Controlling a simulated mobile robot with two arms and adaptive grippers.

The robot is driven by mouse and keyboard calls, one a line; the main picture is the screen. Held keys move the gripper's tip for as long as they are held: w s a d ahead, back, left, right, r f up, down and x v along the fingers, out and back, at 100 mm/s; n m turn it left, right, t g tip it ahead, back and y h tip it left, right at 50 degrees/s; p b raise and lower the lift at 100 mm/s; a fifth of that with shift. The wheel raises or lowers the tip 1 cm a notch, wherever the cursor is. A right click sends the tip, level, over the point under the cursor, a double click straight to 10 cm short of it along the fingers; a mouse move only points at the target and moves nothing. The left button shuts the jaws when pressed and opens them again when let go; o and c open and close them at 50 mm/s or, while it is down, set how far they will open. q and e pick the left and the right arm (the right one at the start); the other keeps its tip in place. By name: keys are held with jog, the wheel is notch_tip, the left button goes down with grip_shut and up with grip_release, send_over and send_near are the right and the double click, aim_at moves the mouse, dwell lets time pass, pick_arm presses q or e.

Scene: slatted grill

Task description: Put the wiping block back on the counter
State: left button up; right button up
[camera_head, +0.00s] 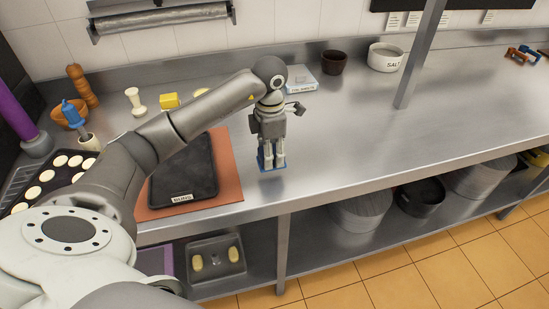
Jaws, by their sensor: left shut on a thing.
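My left gripper (271,161) reaches in from the left and points down over the steel counter (330,150), just right of the brown mat. It is shut on a small blue block, taken to be the wiping block (261,161), which shows at and between the fingertips. The fingers hide much of the block. The block is at or very close to the counter surface; I cannot tell whether it touches. My right gripper is not in view.
A dark tray (184,172) lies on the brown mat (228,172). Behind stand a pale blue-and-white box (301,80), a dark bowl (334,62) and a salt bowl (385,57). A steel post (420,55) rises at right. Counter between gripper and post is clear.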

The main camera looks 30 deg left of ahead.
aim_at(274, 163)
pick_arm(q)
jog(key=shift+w+d+f, duration=0.1)
jog(key=shift+w+f, duration=0.05)
jog(key=shift+f, duration=0.1)
jog(key=f+p, duration=0.1)
jog(key=f, duration=0.2)
jog(key=shift+w+d+p, duration=0.2)
jog(key=shift+w+p, duration=0.1)
jog(key=shift+p, duration=0.05)
jog(key=shift+a+f, duration=0.1)
jog(key=shift+f, duration=0.35)
jog(key=shift+f, duration=0.1)
jog(key=o, duration=1)
